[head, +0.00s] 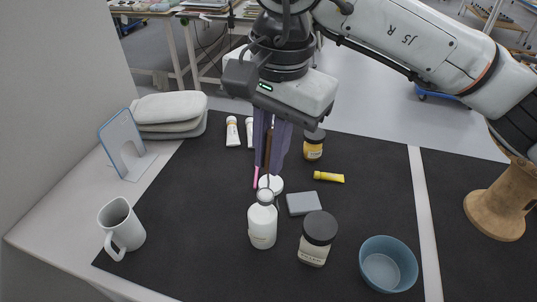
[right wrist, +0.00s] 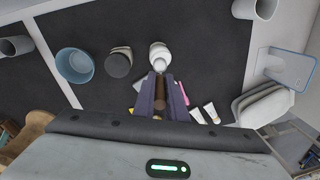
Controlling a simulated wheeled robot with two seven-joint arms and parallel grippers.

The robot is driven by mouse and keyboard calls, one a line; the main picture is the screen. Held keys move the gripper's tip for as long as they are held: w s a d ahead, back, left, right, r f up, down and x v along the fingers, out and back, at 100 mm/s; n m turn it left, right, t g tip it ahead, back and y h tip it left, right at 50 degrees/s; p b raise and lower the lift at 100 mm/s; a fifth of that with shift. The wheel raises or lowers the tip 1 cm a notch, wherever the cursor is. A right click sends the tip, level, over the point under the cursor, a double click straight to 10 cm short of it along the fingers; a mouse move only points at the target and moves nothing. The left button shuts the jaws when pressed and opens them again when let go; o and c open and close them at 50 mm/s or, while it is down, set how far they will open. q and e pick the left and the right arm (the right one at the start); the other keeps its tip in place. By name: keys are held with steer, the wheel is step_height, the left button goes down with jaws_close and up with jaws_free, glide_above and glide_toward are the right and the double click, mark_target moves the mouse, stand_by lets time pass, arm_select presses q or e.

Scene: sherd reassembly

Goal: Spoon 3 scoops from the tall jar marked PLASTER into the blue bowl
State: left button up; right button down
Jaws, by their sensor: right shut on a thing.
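My right gripper (head: 268,165) is shut on the brown handle of a spoon (head: 266,160); it also shows in the right wrist view (right wrist: 158,115). The spoon points down, and its grey bowl end overlaps the top of a tall white jar (head: 262,228). I cannot tell whether the bowl is inside, touching or above the mouth. The jar's label is too small to read; the jar also shows in the right wrist view (right wrist: 160,50). The blue bowl (head: 388,264) stands at the right front, and its visible inside looks empty. My left gripper is out of view.
A dark-lidded jar (head: 317,238) stands between the white jar and the bowl. A mug (head: 121,228) stands left; the mat's left middle is clear.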

mark_target(271, 131)
steer(key=shift+r+p, duration=0.35)
steer(key=shift+r, duration=0.5)
steer(key=shift+s+d+r, duration=0.1)
steer(key=shift+r, duration=0.05)
steer(key=shift+r+p, duration=1)
steer(key=shift+r, duration=0.65)
